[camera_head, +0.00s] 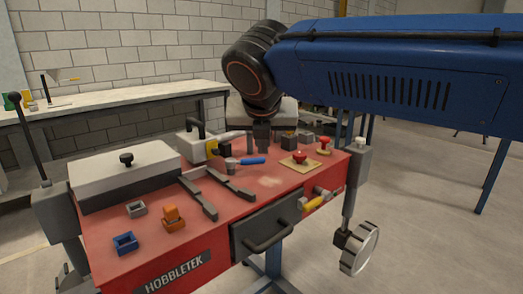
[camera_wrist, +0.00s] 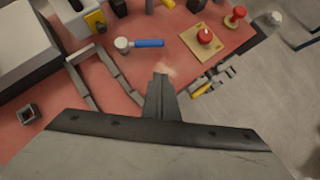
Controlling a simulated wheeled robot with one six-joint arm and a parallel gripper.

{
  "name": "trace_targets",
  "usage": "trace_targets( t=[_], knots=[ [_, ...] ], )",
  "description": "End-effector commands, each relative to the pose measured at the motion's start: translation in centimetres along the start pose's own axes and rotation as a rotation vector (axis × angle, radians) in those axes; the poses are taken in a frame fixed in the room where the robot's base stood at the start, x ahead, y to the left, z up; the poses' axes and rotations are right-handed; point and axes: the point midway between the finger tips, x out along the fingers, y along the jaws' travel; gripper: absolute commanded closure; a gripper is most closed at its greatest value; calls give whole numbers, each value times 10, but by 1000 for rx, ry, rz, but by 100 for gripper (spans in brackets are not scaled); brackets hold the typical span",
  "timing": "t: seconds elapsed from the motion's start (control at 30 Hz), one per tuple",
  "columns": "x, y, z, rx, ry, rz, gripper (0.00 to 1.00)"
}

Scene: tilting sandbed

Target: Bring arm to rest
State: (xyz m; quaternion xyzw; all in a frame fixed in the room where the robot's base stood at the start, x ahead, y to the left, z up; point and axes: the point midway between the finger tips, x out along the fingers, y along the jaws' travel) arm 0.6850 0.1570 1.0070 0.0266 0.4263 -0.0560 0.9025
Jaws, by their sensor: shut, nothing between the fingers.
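My gripper (camera_wrist: 160,80) points from the bottom of the wrist view toward the middle, its two fingers together with nothing between them. In the head view my gripper (camera_head: 262,135) hangs below the black wrist joint at the end of my blue arm, seemingly above the back of the red table (camera_head: 225,262). The fingers are small and dark there. In the wrist view the tips overlap a pale sandy patch (camera_wrist: 166,70) on the red top. The height of the tips above the table is hard to tell.
A blue-handled tool (camera_head: 252,161), a plate with a red button (camera_head: 300,160), grey bars (camera_head: 205,198), an orange block (camera_head: 173,216) and a blue block (camera_head: 125,242) lie on top. A lidded box (camera_head: 122,178) stands left. A handwheel (camera_head: 360,248) juts out right.

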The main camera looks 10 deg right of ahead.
Motion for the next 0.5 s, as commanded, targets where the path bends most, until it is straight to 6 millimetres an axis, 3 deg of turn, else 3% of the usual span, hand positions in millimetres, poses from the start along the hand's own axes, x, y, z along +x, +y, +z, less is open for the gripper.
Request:
trace_targets(
  t=[0.37, 0.5],
  knots=[
    [-1, -1, 0, 5, 1, -1, 100],
    [4, -18, -7, 111, 18, -9, 100]
  ],
)
